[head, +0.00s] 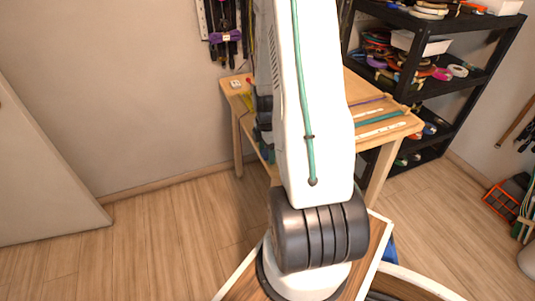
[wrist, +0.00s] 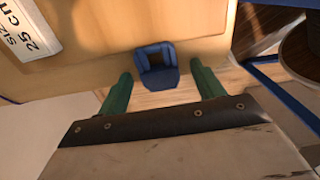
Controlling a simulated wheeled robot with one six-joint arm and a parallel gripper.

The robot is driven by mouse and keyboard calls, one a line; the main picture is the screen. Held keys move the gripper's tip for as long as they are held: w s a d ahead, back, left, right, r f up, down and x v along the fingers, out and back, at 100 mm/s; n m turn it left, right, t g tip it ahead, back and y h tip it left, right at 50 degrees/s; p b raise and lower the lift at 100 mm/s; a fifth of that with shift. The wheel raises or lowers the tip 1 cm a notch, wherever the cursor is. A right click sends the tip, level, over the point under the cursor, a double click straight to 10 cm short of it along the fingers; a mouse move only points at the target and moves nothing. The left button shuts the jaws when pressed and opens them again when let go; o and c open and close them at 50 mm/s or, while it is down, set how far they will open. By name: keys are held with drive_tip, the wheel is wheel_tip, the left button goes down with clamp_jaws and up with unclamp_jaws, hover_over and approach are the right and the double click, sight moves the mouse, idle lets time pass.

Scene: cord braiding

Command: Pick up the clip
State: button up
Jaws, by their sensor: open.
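A blue clip (wrist: 157,76) with a dark opening shows in the upper middle of the wrist view, against a pale wooden surface. My gripper (wrist: 161,68) has two green fingers spread apart, one on each side of the clip in the picture. A gap shows between the clip and each finger. I cannot tell whether the fingertips are level with the clip in depth. In the head view my arm hides the gripper, and I cannot make out the clip there.
In the wrist view, a white label (wrist: 25,32) reading 25 cm lies at the upper left. In the head view, a wooden table (head: 399,126) carries strips and small items. A black shelf (head: 455,95) with cord spools stands at the right. The floor (head: 150,235) at left is clear.

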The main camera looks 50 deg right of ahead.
drive_tip(key=c, duration=1)
drive_tip(key=shift+c, duration=0.2)
drive_tip(key=shift+r, duration=0.15)
